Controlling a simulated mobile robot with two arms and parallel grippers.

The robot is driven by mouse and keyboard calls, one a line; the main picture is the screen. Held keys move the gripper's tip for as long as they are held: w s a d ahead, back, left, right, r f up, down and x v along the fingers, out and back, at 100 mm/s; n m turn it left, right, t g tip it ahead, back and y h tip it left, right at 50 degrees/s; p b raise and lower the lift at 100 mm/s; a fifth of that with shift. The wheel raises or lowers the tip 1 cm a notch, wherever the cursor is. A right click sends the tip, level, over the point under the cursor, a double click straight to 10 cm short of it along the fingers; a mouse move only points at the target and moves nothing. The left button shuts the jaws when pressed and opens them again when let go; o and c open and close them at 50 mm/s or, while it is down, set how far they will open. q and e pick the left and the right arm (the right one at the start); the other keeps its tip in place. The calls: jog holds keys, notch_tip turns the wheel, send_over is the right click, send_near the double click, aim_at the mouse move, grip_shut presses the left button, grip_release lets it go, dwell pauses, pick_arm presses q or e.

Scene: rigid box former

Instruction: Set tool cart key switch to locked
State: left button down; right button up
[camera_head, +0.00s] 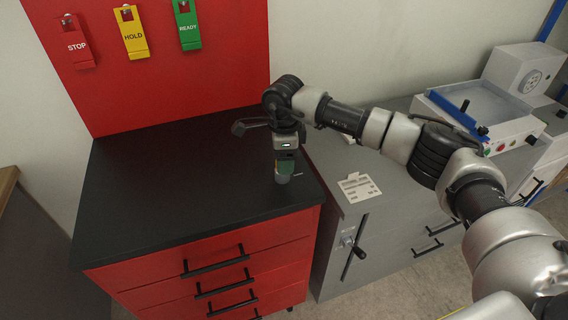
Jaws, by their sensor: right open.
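The tool cart (165,190) is red with a black top and several drawers. A small green and grey piece (284,167) stands out over the right part of the black top; it may be the key switch, but its key and setting are too small to tell. My right gripper (276,134) is at this piece, just above it in the picture. It is open, and I cannot tell whether it touches the piece. My left gripper is not in view.
The red back panel carries STOP (77,46), HOLD (134,38) and READY (188,28) tags. The left of the black top is clear.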

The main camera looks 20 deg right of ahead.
jog(key=shift+f, duration=1.9)
jog(key=c, duration=0.9)
jog(key=shift+c, duration=0.2)
